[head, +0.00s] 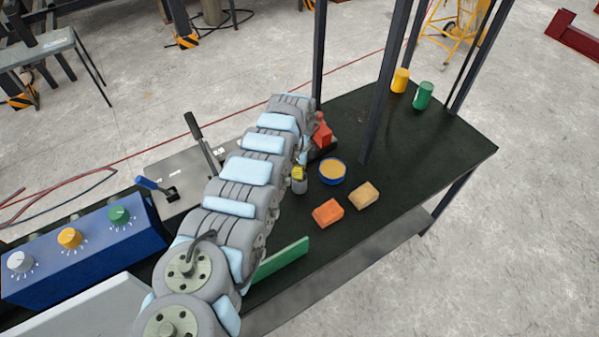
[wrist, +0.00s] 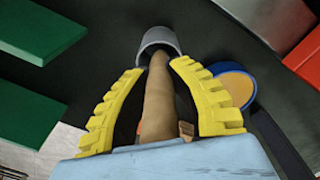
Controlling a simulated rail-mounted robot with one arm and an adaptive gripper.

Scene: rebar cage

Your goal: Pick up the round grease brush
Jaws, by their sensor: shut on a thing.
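The round grease brush shows in the wrist view as a tan, tapered handle (wrist: 157,95) running between my fingers. A grey round cylinder (wrist: 160,38) with a dark opening is at its far end; I cannot tell whether it is part of the brush or a separate cup. My gripper (wrist: 160,72) has yellow ridged fingers, one on each side of the handle, and is shut on it. In the head view my gripper (head: 299,181) is low over the dark table, left of the blue tin, and the brush is hidden there by my arm.
A blue tin with tan contents (head: 332,171) is close to the gripper. An orange block (head: 328,212), a tan block (head: 364,195), a red object (head: 322,132) and a green plate (head: 281,260) are nearby. Dark posts (head: 384,90) rise from the table.

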